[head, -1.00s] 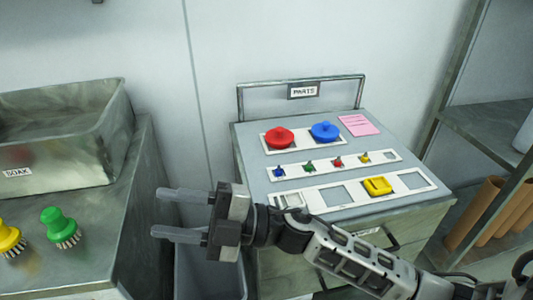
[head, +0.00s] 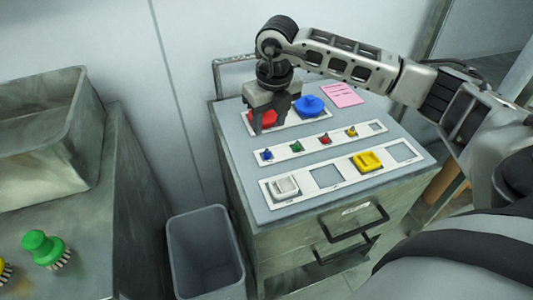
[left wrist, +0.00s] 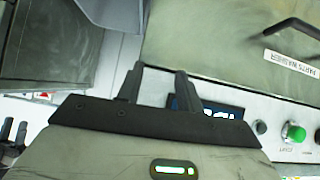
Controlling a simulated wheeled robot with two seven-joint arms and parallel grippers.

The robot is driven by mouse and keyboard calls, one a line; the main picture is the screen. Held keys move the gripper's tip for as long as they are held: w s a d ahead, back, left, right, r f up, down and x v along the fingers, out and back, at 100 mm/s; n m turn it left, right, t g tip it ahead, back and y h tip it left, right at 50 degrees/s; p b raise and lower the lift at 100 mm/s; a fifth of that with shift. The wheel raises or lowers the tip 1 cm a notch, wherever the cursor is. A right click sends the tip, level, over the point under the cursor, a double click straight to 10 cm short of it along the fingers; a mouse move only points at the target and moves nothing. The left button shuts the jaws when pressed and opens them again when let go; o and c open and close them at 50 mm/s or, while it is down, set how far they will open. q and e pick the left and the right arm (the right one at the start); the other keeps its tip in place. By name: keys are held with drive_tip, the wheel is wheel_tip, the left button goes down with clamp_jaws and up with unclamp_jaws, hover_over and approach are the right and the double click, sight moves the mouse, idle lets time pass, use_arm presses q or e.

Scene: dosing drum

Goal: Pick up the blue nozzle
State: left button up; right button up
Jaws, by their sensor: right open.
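The small blue nozzle (head: 266,155) stands at the left end of the middle white strip on the parts cabinet's top (head: 240,150). Small green (head: 295,146), red (head: 325,139) and yellow (head: 351,131) pieces stand in the same strip. My right gripper (head: 271,122) is open and points down over the red round part (head: 262,118), partly covering it. It is behind the blue nozzle in the head view, apart from it. My left gripper (left wrist: 157,76) shows only in the left wrist view, its fingers apart with nothing seen held.
A large blue round part (head: 309,105) and a pink note (head: 342,95) are at the back. The front strip holds a white block (head: 284,187) and a yellow block (head: 367,161). A grey bin (head: 205,250) stands left of the cabinet. A panel with a green button (left wrist: 296,134) shows in the left wrist view.

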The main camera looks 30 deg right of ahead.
sight(267, 150)
drive_tip(key=f, duration=0.1)
drive_tip(key=f+b, duration=0.1)
drive_tip(key=f, duration=0.1)
drive_tip(key=shift+w+f, duration=0.25)
drive_tip(key=shift+f, duration=0.15)
drive_tip(key=shift+f+b, duration=0.3)
drive_tip(key=shift+b, duration=0.15)
drive_tip(key=f+b, duration=0.2)
drive_tip(key=f, duration=0.1)
drive_tip(key=f+b, duration=0.1)
drive_tip(key=f, duration=0.1)
drive_tip(key=shift+w, duration=0.35)
drive_tip(key=shift+d, duration=0.1)
use_arm(q)
drive_tip(key=shift+w+d+f+h, duration=0.15)
drive_tip(key=shift+d+f, duration=0.15)
drive_tip(key=shift+f, duration=0.35)
drive_tip(key=shift+w+d+f+h, duration=0.15)
drive_tip(key=shift+d+f, duration=0.15)
drive_tip(key=shift+f, duration=0.3)
use_arm(e)
clamp_jaws()
